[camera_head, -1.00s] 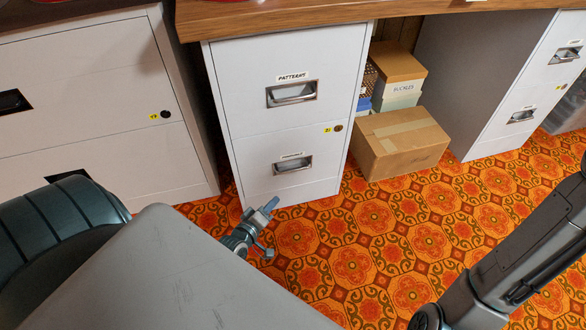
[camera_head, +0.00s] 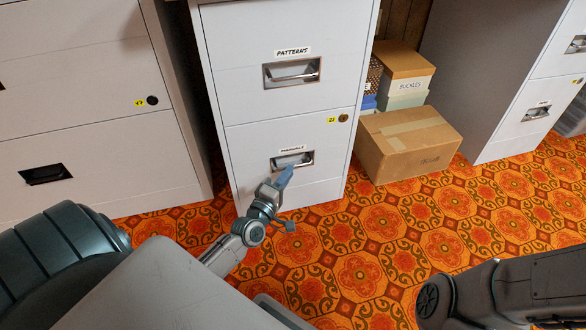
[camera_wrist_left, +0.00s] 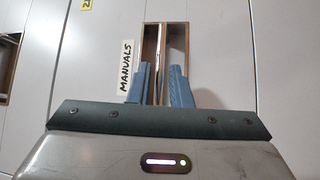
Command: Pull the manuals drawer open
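The manuals drawer (camera_head: 248,180) is the lower drawer of the white cabinet, under the patterns drawer, and it looks shut. Its recessed metal handle (camera_head: 299,158) has a "MANUALS" label above it. My left gripper (camera_head: 284,176) is in front of the lower left part of this handle. In the left wrist view, the two blue fingers of the left gripper (camera_wrist_left: 159,84) are apart, with the handle bar (camera_wrist_left: 158,48) lined up between them. I cannot tell whether they touch it. My right gripper is not in view.
Another white cabinet (camera_head: 85,150) is at the left, and one more (camera_head: 510,120) at the right. The patterned floor (camera_head: 370,240) in front is clear.

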